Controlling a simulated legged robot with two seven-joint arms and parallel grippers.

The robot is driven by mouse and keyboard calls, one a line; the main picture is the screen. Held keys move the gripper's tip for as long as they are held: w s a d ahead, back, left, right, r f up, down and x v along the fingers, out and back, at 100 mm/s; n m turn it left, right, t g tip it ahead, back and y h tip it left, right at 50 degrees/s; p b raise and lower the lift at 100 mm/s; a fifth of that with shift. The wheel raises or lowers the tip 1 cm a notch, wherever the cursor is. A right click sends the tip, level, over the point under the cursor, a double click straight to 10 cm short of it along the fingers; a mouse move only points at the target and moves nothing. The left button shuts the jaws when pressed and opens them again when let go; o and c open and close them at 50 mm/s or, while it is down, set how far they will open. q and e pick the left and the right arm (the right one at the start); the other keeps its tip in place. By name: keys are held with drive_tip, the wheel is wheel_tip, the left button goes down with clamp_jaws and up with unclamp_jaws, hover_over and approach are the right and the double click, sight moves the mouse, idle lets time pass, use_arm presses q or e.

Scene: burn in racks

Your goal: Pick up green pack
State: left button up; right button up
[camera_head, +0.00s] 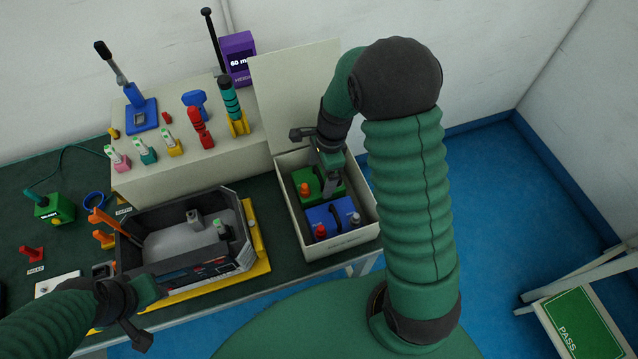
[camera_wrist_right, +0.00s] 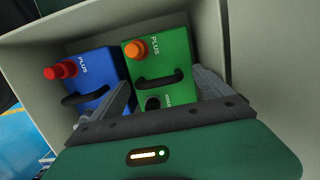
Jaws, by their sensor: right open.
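The green pack (camera_head: 332,184) stands in the white box, behind the blue pack. It has an orange knob marked PLUS, a dark knob and a black handle. In the right wrist view the green pack (camera_wrist_right: 172,62) lies between the two fingers of my right gripper (camera_wrist_right: 165,95). The fingers are apart, one on each side near the handle, with nothing clamped. In the head view my right gripper (camera_head: 329,182) points down into the box and hides part of the pack. My left gripper (camera_head: 140,315) is at the lower left, away from the packs; its jaw opening is unclear.
The white box (camera_head: 340,244) has walls around both packs and a raised lid behind. The blue pack (camera_head: 328,217), also in the wrist view (camera_wrist_right: 92,78), sits beside the green one. A dark tray (camera_head: 240,205) on a yellow base (camera_head: 262,262) stands left of the box.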

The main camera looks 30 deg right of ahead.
drive_tip(key=shift+a+f, duration=0.15)
drive_tip(key=shift+a, duration=0.15)
drive_tip(key=shift+c, duration=0.2)
drive_tip(key=shift+w+d, duration=0.1)
clamp_jaws()
